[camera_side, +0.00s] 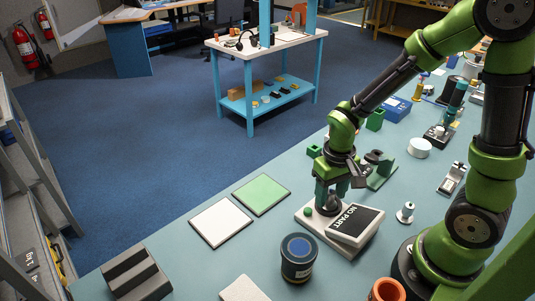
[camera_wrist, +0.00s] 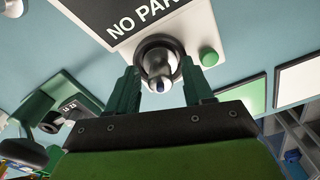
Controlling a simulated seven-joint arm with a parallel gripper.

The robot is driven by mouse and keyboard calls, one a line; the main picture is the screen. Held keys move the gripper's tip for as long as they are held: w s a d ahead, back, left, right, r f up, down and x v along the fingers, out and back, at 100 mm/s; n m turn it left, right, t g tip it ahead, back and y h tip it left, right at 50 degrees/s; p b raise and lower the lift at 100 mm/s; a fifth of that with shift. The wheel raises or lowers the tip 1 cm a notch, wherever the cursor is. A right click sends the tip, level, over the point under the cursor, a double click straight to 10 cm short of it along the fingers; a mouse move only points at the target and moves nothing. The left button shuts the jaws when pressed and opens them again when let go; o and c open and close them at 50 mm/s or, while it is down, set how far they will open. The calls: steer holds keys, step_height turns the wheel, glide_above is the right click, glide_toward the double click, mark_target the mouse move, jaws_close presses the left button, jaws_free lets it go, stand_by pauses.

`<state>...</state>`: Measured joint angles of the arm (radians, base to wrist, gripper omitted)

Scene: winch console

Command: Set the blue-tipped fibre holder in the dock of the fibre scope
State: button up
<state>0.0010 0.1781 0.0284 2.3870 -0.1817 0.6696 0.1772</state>
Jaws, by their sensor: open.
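The fibre scope (camera_side: 346,244) is a pale box with a black screen reading "NO PART" and a green button; it also shows in the wrist view (camera_wrist: 209,57). My gripper (camera_side: 330,205) points down at the scope, behind the screen. In the wrist view my gripper's (camera_wrist: 159,68) two green fingers are apart, on either side of a silver fibre holder with a dark blue tip (camera_wrist: 160,86). The holder stands at a dark round dock (camera_wrist: 158,46) on the scope. I cannot tell whether it is fully seated. In the side view my gripper hides it.
A white-and-grey holder-like piece (camera_side: 405,212) stands right of the scope. A dark canister (camera_side: 298,258) stands in front. A green stand (camera_side: 381,170) is behind my gripper. A white mat (camera_side: 221,222) and a green mat (camera_side: 261,194) lie to the left, with bare bench around them.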

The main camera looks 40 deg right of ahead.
step_height(320, 180, up, 12)
step_height(320, 180, up, 8)
steer(key=t+y, duration=0.2)
steer(key=t, duration=0.5)
glide_above(331, 192)
steer(key=s+a, duration=0.3)
steer(key=s, duration=0.1)
steer(key=shift+d+r, duration=0.2)
